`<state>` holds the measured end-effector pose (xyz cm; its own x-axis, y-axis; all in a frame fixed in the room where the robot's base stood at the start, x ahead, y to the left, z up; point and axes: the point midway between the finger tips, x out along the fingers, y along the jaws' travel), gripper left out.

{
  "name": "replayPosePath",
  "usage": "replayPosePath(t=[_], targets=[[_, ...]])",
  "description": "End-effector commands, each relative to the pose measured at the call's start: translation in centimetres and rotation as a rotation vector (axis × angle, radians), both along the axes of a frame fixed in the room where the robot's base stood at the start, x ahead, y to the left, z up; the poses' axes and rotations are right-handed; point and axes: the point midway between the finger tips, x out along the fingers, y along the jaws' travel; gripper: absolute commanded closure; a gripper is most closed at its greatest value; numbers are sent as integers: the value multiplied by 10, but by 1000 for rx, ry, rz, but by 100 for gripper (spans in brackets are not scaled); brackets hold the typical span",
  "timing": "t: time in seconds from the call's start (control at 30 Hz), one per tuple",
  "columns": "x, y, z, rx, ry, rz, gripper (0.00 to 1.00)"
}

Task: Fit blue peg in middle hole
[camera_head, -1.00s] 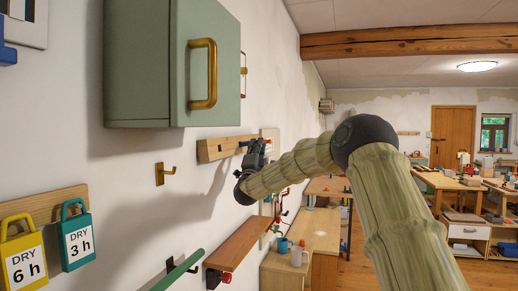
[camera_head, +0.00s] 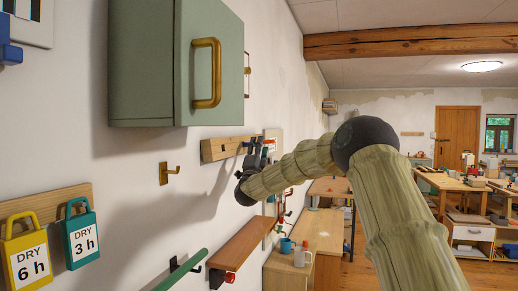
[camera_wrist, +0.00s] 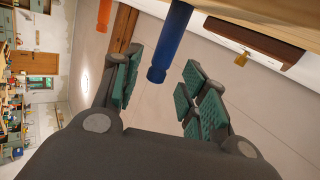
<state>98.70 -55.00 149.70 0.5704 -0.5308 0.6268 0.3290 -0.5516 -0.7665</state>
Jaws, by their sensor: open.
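A blue peg (camera_wrist: 172,40) comes in from the top of the wrist view, its rounded end between the finger pads. My gripper (camera_wrist: 162,72) is open, with a green-padded finger on each side of the peg and gaps visible. In the head view my gripper (camera_head: 256,152) is at the right part of a wooden rail (camera_head: 216,150) on the wall, and mostly hides the peg there. An orange peg (camera_wrist: 104,14) stands to the left of the blue one in the wrist view. I cannot see the holes.
A green cabinet (camera_head: 150,70) with a brass handle hangs above the rail. A brass hook (camera_head: 168,172) is on the wall below. A wooden shelf (camera_head: 243,244) and a green bar (camera_head: 182,270) stick out lower down. Open room lies to the right.

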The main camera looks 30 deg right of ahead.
Motion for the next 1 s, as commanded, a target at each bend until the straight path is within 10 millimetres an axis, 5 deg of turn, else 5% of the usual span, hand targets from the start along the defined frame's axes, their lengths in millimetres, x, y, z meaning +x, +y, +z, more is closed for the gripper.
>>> replayPosePath(t=[0.6,1.0], targets=[[-55,50,-61,1,1,1,57],[-67,61,-74,1,0,0,57]])
